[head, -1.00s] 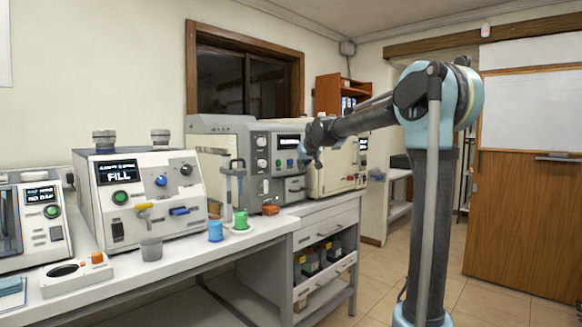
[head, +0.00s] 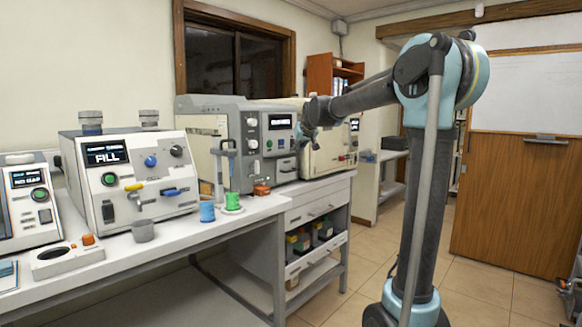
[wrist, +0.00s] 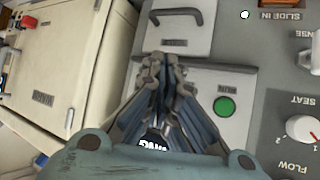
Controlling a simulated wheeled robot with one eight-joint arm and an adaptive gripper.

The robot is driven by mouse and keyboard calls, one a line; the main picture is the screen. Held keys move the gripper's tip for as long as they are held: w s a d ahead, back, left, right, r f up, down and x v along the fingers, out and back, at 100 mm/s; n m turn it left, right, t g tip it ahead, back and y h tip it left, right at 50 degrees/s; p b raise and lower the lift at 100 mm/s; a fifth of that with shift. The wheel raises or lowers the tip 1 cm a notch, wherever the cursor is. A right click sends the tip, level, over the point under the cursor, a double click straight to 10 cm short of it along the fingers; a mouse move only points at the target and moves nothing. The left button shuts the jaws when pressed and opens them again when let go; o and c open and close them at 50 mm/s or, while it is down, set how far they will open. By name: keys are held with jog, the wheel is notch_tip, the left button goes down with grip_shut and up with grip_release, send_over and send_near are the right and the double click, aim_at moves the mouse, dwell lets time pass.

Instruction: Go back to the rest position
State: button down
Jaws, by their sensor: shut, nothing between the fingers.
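My gripper (wrist: 163,62) is shut and empty in the wrist view, its fingers together in front of a grey machine panel. That panel has a green button (wrist: 224,106), a handle (wrist: 178,18) and a red-marked knob (wrist: 300,128). In the head view my gripper (head: 303,136) hangs at the end of my raised, bent arm, in front of the grey machine (head: 232,118) at the back of the bench. I cannot tell the exact gap between the fingers and the panel.
The bench (head: 128,258) carries a white machine with a FILL display (head: 133,172), a grey cup (head: 143,231), a blue cup (head: 207,212) and a green cup (head: 232,201). A drawer cabinet (head: 318,208) stands below the grey machine.

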jog(key=s+d+f+m+g+h, duration=0.1)
jog(key=s+d+f, duration=0.45)
jog(key=s, duration=0.35)
jog(key=s+d+f+g+h, duration=0.1)
jog(key=s+d+f, duration=0.4)
jog(key=s+d, duration=0.25)
jog(key=s+d+f+m+g+h, duration=0.1)
jog(key=s+d+f+g, duration=0.1)
jog(key=s+d+f, duration=0.55)
jog(key=s+d+f+g, duration=0.1)
jog(key=s+f, duration=0.4)
jog(key=s, duration=0.3)
jog(key=s+d+f+m+g, duration=0.1)
jog(key=s+d+f, duration=0.1)
jog(key=s+f, duration=0.4)
jog(key=s+d+f+m+g, duration=0.1)
jog(key=s+f, duration=0.4)
jog(key=s, duration=0.7)
jog(key=shift+d+f+g+h, duration=0.25)
jog(key=shift+d+g+h, duration=0.15)
jog(key=shift+d, duration=0.2)
jog(key=shift+w+f, duration=0.2)
jog(key=shift+w, duration=0.25)
